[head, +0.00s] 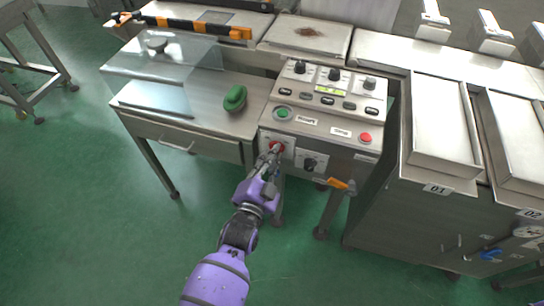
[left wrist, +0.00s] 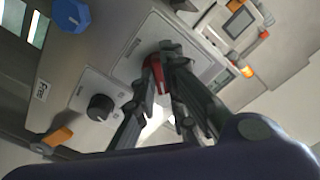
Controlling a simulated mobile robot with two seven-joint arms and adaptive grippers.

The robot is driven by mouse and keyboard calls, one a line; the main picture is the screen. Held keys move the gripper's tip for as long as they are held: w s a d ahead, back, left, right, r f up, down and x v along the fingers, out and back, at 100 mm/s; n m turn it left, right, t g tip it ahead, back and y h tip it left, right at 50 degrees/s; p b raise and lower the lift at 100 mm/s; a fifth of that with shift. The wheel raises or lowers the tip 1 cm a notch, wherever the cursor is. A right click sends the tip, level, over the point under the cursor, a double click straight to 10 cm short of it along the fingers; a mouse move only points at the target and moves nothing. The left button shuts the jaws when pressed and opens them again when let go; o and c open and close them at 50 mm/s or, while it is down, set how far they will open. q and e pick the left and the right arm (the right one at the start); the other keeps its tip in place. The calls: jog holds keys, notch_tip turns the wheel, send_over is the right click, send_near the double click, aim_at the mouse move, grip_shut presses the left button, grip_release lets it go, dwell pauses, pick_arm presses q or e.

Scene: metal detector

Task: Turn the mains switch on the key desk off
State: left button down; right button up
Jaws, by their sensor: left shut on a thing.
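The key desk (head: 310,122) is a grey console with knobs, a small green display and buttons on its sloped top. On its front face a red rotary switch (head: 277,147), which looks like the mains switch, sits on a pale plate. Its red handle also shows in the left wrist view (left wrist: 154,76). My left gripper (head: 270,160) is at this switch, its fingers closed around the red handle and partly hiding it. The handle's exact angle is hard to tell. A black knob (head: 310,164) on a second plate is beside it, also in the left wrist view (left wrist: 100,107). My right gripper is not in view.
An orange handle (head: 337,183) sticks out low on the desk front. A green button (head: 283,113) and a red button (head: 365,137) sit above. A steel table with a green object (head: 235,98) stands left; a cabinet with trays (head: 440,130) stands right. Green floor is open in front.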

pick_arm(q)
jog(key=n+p, duration=0.1)
jog(key=n, duration=1.5)
jog(key=shift+d+n, duration=0.1)
jog(key=shift+n, duration=0.2)
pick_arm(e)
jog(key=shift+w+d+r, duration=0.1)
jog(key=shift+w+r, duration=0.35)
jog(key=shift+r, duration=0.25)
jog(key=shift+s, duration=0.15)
pick_arm(q)
jog(key=c, duration=1.8)
grip_release()
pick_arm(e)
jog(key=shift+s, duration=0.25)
